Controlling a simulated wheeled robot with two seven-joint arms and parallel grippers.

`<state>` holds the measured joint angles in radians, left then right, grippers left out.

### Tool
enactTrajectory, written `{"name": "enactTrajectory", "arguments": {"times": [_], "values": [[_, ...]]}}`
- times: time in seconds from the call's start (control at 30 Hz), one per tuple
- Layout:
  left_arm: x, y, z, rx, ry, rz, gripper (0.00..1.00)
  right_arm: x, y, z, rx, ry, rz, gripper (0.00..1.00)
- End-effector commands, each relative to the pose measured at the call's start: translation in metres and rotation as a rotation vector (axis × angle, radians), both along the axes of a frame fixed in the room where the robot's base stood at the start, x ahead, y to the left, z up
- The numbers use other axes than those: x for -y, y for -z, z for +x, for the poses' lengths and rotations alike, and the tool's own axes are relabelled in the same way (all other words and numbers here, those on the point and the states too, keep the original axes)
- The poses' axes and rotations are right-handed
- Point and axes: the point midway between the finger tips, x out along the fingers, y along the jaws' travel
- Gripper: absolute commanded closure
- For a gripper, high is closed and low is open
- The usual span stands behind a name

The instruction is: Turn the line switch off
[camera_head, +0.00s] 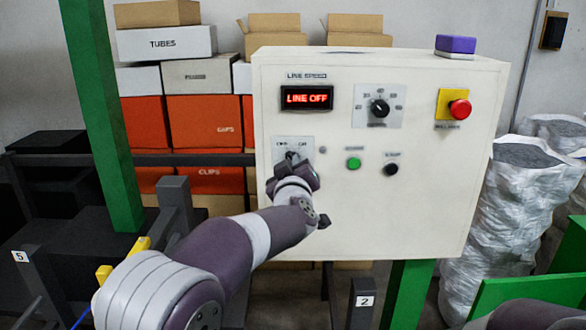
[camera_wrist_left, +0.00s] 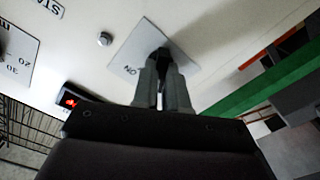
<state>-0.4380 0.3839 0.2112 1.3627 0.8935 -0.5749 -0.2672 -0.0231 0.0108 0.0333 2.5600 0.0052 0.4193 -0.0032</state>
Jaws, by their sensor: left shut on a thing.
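The line switch (camera_wrist_left: 162,55) is a small black knob on a grey plate (camera_head: 283,143) at the left of the white control panel (camera_head: 430,180). My left gripper (camera_wrist_left: 163,82) is at the plate with its fingers shut on the switch knob. In the head view the left gripper (camera_head: 291,160) hides most of the knob. The red display (camera_head: 306,97) under the "LINE SPEED" label reads "LINE OFF". My right gripper is not in view; only part of an arm shows at the lower right.
On the panel are a black speed dial (camera_head: 379,108), a green button (camera_head: 354,163), a black button (camera_head: 391,169) and a red emergency button (camera_head: 459,109) on yellow. A purple block (camera_head: 455,45) sits on top. Stacked boxes (camera_head: 205,121) stand behind; a green post (camera_head: 103,110) is left.

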Motion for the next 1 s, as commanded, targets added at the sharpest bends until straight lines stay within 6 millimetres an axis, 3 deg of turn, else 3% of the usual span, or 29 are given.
{"name": "enactTrajectory", "arguments": {"times": [0.27,0.3,0.37,0.63,0.77,1.0], "values": [[-0.001,-0.004,0.0,0.008,-0.002,-0.003,1.0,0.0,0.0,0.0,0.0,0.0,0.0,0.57],[-0.001,-0.004,0.0,0.008,-0.002,-0.003,0.78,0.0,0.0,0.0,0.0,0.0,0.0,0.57],[-0.001,-0.004,0.0,0.007,-0.002,-0.002,0.62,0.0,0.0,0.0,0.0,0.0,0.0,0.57],[0.0,-0.001,0.0,0.003,-0.001,0.0,0.62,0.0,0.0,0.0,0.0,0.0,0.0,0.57],[0.0,0.0,-0.01,0.003,0.001,-0.001,0.62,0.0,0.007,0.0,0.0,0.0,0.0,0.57],[0.0,0.002,-0.069,0.006,0.002,-0.002,0.62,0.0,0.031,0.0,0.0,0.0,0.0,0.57]]}}
